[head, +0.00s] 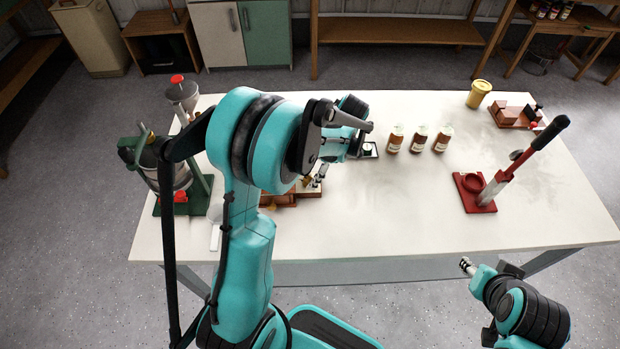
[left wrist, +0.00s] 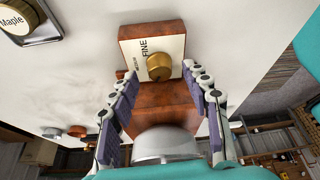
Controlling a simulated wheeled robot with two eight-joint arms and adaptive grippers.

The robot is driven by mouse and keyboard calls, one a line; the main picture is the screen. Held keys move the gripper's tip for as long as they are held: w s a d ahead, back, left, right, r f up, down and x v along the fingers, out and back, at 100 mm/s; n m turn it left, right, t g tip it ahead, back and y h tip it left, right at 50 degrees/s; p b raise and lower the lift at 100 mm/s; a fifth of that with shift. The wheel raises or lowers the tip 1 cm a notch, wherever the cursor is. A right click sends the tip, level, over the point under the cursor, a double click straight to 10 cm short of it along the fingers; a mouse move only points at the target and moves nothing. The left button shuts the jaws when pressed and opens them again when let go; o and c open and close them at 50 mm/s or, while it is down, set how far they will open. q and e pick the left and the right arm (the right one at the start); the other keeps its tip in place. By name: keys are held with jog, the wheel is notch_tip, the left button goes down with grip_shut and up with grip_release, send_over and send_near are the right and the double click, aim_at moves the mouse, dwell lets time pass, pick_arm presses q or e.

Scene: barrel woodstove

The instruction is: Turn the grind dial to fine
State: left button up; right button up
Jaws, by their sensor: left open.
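The grind dial is a round brass knob (left wrist: 159,66) on a cream plate on a wooden box (left wrist: 172,32). The plate reads FINE, with a smaller word beside it. In the left wrist view my left gripper (left wrist: 160,80) is open, one finger on each side of the knob, with visible gaps. Contact with the knob is not visible. The knob's pointer is too small to read. In the head view the wooden box (head: 310,191) is partly behind my left arm, and the dial is hidden. My right gripper (head: 466,266) is off the table's front edge, its fingers unclear.
A jar marked Maple (left wrist: 14,16) stands on a dark tray by the box. Several amber bottles (head: 419,139) stand behind. A red lever press (head: 481,188) and yellow cup (head: 479,93) are at right. Green-based equipment (head: 170,180) is at left. The table's middle right is clear.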

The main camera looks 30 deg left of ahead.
pick_arm(q)
jog(key=shift+s+a+f, duration=0.15)
jog(key=shift+a+f, duration=0.05)
jog(key=shift+f, duration=0.4)
grip_shut()
